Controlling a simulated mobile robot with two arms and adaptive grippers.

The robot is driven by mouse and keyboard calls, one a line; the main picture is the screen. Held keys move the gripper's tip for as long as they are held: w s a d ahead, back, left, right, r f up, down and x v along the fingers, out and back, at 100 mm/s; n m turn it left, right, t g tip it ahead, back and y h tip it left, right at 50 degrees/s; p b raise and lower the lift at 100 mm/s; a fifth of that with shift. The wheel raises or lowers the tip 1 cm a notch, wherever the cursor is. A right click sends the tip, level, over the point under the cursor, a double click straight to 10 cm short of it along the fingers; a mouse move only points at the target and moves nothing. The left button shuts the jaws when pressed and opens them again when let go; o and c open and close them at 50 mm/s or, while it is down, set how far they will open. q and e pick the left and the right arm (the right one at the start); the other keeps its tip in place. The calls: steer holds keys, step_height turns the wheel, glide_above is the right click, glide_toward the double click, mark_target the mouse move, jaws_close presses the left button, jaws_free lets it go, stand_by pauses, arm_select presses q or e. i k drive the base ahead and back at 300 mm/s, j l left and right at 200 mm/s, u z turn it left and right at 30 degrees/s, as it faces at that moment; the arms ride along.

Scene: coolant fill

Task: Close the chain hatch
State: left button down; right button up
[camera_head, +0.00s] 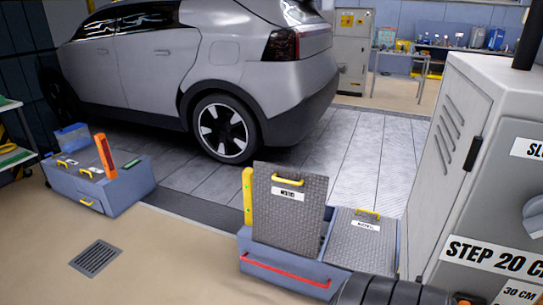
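A low blue-grey box (292,273) stands on the floor at the center bottom, with two grey tread-plate lids. The left lid (288,213) stands raised and tilted, with a yellow handle (287,180) near its top edge and a small white label. The right lid (362,243) lies much lower, almost flat, also with a yellow handle (367,212) and a label. The labels are too small to read surely, so I cannot tell which lid is the chain hatch. Neither of my grippers shows; a dark ribbed cylinder at the bottom edge looks like part of my arm.
A yellow post (248,195) stands beside the raised lid. A tall grey cabinet (480,150) closes off the right. Another blue-grey box (98,188) with yellow handles and an orange upright piece stands left. A silver car (200,55) is behind. Floor between the boxes is clear, with a drain grate (96,259).

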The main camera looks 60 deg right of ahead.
mark_target(288, 206)
steer(key=i+l+z, duration=0.15)
steer(key=z, duration=0.3)
steer(key=i+z, duration=0.4)
steer(key=i+j+z, duration=0.1)
steer(key=i+z, duration=0.2)
steer(key=z, duration=0.15)
steer(key=i+j+z, duration=0.15)
steer(key=z, duration=0.25)
steer(key=i, duration=0.1)
